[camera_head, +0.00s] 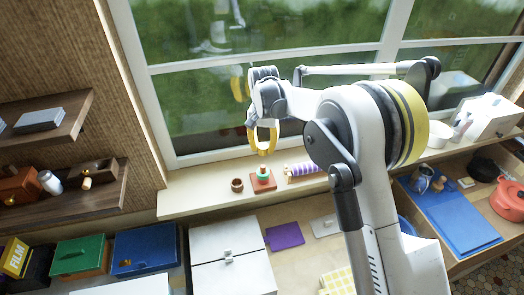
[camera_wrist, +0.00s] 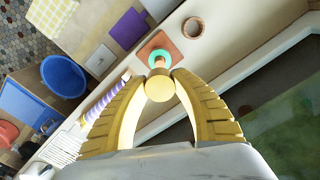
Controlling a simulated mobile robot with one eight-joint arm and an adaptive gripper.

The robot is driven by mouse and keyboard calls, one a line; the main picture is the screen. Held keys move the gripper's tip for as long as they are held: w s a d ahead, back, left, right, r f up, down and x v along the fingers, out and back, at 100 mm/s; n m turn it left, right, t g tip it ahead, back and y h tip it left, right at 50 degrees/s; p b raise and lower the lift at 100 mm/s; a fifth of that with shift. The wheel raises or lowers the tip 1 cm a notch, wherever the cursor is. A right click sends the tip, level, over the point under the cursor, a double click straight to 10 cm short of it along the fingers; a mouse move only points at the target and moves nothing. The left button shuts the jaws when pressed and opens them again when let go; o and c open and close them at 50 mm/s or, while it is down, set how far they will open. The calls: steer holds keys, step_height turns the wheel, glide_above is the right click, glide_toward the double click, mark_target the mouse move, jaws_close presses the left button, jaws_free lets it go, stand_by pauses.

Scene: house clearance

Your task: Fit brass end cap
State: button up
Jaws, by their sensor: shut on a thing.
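The brass end cap (camera_wrist: 160,87) shows as a round gold disc between the fingertips of my gripper (camera_wrist: 161,77) in the wrist view. My gripper (camera_head: 263,147), with yellow curved fingers, is shut on it, pointing down above the window sill. Below it stands a small square reddish-brown base (camera_head: 263,184), with a teal ring (camera_wrist: 159,57) on it and an orange part partly hidden by the cap. I cannot tell whether the cap touches that part. A purple-and-white striped tube (camera_head: 302,171) lies just right of the base. It also shows in the wrist view (camera_wrist: 106,100).
A brown ring (camera_head: 237,185) sits on the sill left of the base. The window (camera_head: 200,110) rises close behind. Below the sill are a purple sheet (camera_head: 285,236), a white cabinet (camera_head: 230,255) and a blue box (camera_head: 146,248). The sill left of the ring is clear.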

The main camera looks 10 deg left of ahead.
mark_target(263, 166)
stand_by(0.3)
steer(key=shift+f+b, duration=2.35)
steer(key=shift+f, duration=0.6)
steer(key=shift+f+b, duration=1.15)
steer(key=shift+f, duration=0.35)
steer(key=o, duration=1.7)
steer(key=shift+r, duration=0.1)
steer(key=shift+r+p, duration=1.3)
steer(key=shift+r, duration=1.65)
